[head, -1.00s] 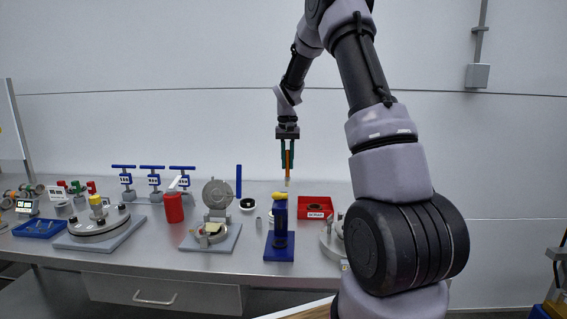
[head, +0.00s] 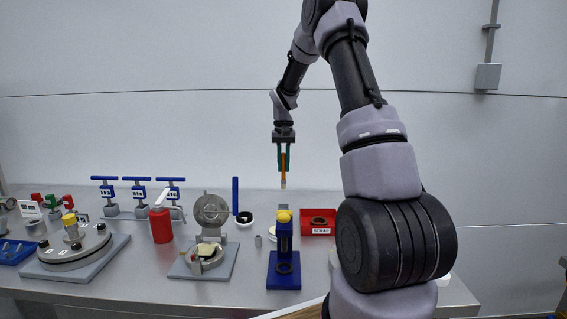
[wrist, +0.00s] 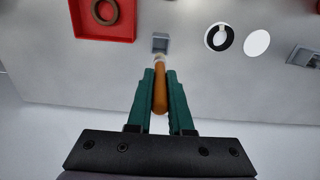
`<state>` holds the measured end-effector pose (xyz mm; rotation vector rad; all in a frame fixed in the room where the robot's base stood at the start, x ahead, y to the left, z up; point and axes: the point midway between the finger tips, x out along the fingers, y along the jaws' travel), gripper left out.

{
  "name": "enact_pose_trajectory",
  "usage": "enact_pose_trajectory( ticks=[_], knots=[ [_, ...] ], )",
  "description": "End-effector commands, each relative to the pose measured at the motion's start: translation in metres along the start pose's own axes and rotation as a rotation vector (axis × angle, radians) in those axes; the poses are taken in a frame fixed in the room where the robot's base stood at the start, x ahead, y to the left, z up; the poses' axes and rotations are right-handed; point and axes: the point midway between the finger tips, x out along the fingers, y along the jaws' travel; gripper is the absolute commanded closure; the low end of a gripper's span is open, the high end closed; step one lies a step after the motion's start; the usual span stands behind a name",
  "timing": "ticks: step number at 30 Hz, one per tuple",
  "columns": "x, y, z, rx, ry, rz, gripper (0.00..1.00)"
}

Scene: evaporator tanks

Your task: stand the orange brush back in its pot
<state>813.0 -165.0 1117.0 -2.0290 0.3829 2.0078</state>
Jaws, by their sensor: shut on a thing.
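My gripper (head: 283,165) is shut on the orange brush (head: 284,168) and holds it upright, tip down, in the air above the back of the bench. In the wrist view the brush (wrist: 160,92) lies between the green fingers (wrist: 160,82), its pale tip pointing at a small square grey pot (wrist: 160,43). The tip looks above and apart from the pot in the head view. There the pot is hard to make out, perhaps partly hidden behind the blue stand.
A blue stand with a yellow top (head: 284,235) stands in front of the brush. A red scrap tray (head: 318,231) holding a ring is to its right. A white cup with a black rim (head: 245,218) and a hinged round clamp (head: 210,225) are to its left.

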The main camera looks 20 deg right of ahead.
Motion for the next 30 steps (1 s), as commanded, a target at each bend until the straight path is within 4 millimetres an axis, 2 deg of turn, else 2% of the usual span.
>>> enact_pose_trajectory(
  ticks=[30],
  knots=[
    [0.091, -0.001, 0.002, -0.001, -0.002, 0.000, 1.00]
  ],
)
